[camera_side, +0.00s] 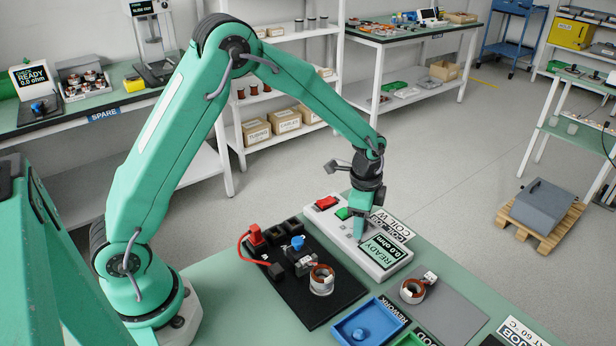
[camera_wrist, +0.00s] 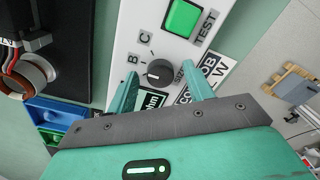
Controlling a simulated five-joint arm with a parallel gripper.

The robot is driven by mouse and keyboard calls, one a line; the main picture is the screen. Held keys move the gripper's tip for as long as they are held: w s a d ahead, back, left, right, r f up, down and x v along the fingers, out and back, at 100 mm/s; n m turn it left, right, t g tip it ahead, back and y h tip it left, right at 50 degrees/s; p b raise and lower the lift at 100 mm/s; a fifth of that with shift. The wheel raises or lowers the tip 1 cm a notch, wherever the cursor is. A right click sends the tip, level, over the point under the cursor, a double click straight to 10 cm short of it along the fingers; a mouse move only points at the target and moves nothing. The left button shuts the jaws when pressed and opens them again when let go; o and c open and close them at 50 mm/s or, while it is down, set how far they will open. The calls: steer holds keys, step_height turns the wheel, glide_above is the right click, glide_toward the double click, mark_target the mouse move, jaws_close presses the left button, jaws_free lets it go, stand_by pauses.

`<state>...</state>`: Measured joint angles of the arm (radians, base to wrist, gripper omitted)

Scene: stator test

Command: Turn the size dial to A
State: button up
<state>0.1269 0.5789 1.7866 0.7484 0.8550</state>
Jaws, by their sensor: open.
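The white tester (camera_wrist: 140,15) carries the size dial (camera_wrist: 159,73), a dark round knob, in the wrist view. The letters B (camera_wrist: 132,59) and C (camera_wrist: 144,38) show beside the dial; an A is not visible. I cannot clearly tell which letter the dial's mark points to. My gripper (camera_wrist: 161,80) is open, with one finger on each side of the dial; whether they touch it I cannot tell. In the side view my gripper (camera_side: 360,238) points down over the tester and hides the dial. The tester screen (camera_side: 384,250) reads READY and 0.0 ohm.
The green TEST button (camera_wrist: 184,17) is close to the dial, and a red button (camera_side: 326,203) is farther along. A black board (camera_side: 318,312) with a copper coil (camera_side: 322,280) lies left of the tester. Another coil (camera_side: 413,290) and a blue bin (camera_side: 345,328) are in front.

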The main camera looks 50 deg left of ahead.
steer(key=shift+c, duration=0.4)
steer(key=c, duration=0.9)
steer(key=shift+n, duration=0.3)
steer(key=n, duration=0.4)
steer(key=shift+d, duration=0.1)
steer(key=shift+f+n, duration=0.1)
steer(key=shift+n, duration=2)
steer(key=shift+d, duration=0.1)
